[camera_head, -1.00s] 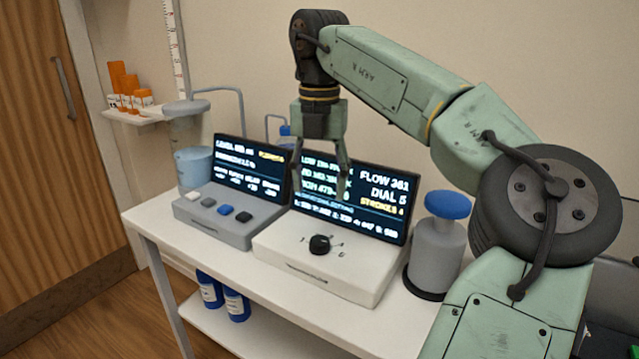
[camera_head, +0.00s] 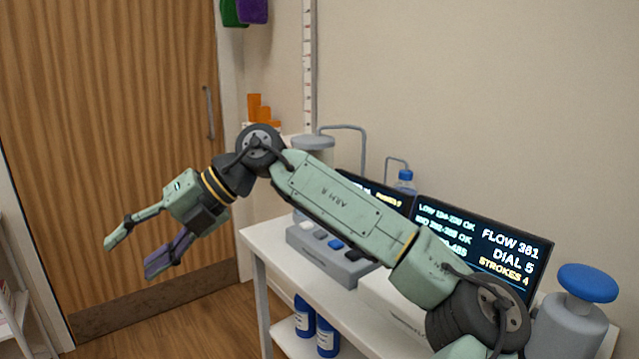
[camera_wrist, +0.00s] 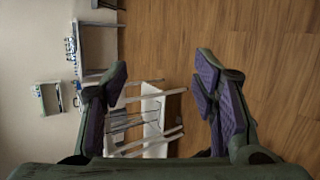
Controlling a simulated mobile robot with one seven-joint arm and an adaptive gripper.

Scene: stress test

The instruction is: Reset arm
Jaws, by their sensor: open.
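My gripper (camera_head: 135,258) is green with purple finger pads. In the head view it is at the left, in front of the wooden door, pointing down and to the left. Its fingers are spread apart with nothing between them. In the wrist view the open fingers (camera_wrist: 162,90) show on both sides. My arm reaches across the head view from the lower right and hides parts of the bench and its devices.
A white bench (camera_head: 262,238) carries a button box (camera_head: 318,258), a screen (camera_head: 490,245) and a grey bottle with a blue pump top (camera_head: 585,285). Blue bottles (camera_head: 326,335) stand on its lower shelf. A wooden door (camera_head: 110,110) is behind; wood floor (camera_wrist: 270,60) is clear.

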